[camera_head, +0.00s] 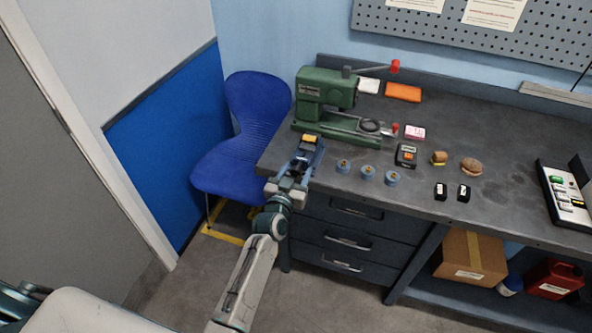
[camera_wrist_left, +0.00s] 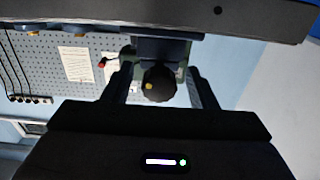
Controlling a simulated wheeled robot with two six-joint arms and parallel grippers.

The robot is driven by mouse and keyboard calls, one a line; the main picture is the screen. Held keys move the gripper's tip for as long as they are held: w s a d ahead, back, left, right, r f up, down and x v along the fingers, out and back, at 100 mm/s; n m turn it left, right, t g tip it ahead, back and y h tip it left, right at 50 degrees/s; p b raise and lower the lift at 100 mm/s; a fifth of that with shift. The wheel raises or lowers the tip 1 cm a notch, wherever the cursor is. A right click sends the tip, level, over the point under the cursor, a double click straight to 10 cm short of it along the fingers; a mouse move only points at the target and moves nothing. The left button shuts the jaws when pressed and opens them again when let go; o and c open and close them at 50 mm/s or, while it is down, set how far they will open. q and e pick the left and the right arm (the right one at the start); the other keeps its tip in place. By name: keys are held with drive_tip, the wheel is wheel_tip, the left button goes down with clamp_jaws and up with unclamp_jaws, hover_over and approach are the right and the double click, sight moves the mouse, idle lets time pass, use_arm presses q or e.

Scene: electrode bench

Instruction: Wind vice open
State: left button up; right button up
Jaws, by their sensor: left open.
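A small vice with a yellow-topped block (camera_head: 310,138) stands at the bench's front left edge, in front of the green press. Its dark round knob with a yellow dot (camera_wrist_left: 158,83) faces the camera in the left wrist view. My left gripper (camera_head: 304,157) is open at the front of the vice. In the wrist view its two fingers (camera_wrist_left: 158,92) stand on either side of the knob, with gaps visible; I cannot tell how deep the knob sits between them. The knob is hidden in the head view. My right gripper is not in view.
The green press (camera_head: 325,88) with red-tipped levers stands behind the vice. Several blue discs (camera_head: 367,172) lie along the bench front to the right. A blue chair (camera_head: 258,108) is left of the bench. Drawers (camera_head: 345,241) are below. The bench (camera_head: 510,150) has free room centre right.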

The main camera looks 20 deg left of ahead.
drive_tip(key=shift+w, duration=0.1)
use_arm(q)
drive_tip(key=c, duration=0.9)
drive_tip(key=shift+c, duration=0.3)
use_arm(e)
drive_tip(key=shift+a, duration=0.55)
